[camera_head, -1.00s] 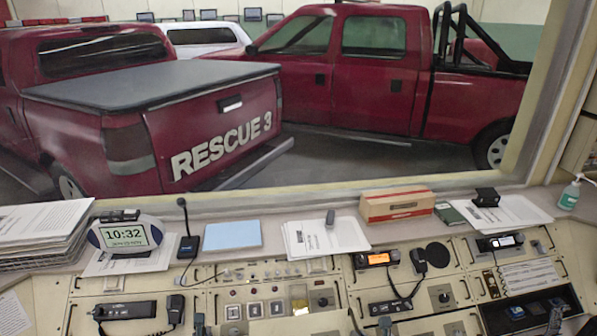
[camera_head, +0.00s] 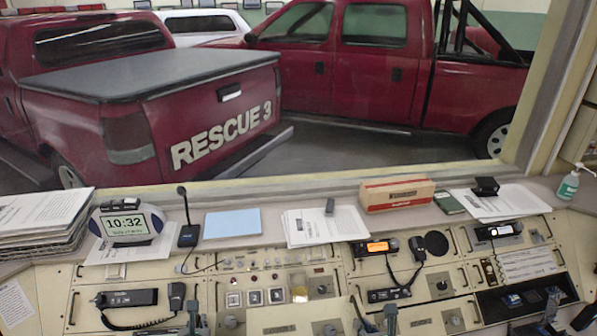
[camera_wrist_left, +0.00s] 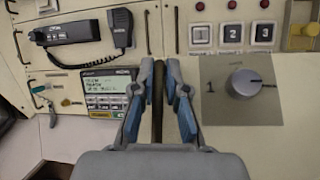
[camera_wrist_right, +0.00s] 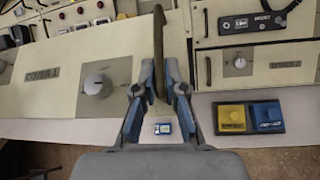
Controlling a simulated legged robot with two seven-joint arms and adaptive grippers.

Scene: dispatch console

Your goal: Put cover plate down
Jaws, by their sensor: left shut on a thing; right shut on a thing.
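The cream cover plate (camera_head: 300,316) shows at the bottom edge of the head view, level with the console front. In the right wrist view its cream face carries a dark label reading COVER 1 and a round knob. My left gripper (camera_head: 196,318) is to its left, shut on a dark upright handle (camera_wrist_left: 157,90). My right gripper (camera_head: 377,322) is to its right, shut on a brown handle (camera_wrist_right: 158,50). The lower part of the plate is cut off in the head view. I cannot tell whether the plate touches the console.
A radio (camera_head: 127,298) with a hand microphone and numbered buttons (camera_head: 255,297) lie beyond the plate. A second radio (camera_head: 388,294) is at right. Yellow (camera_wrist_right: 231,117) and blue pedals (camera_wrist_right: 266,115) show beside my right gripper. Papers (camera_head: 325,226) and a box (camera_head: 397,195) line the ledge.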

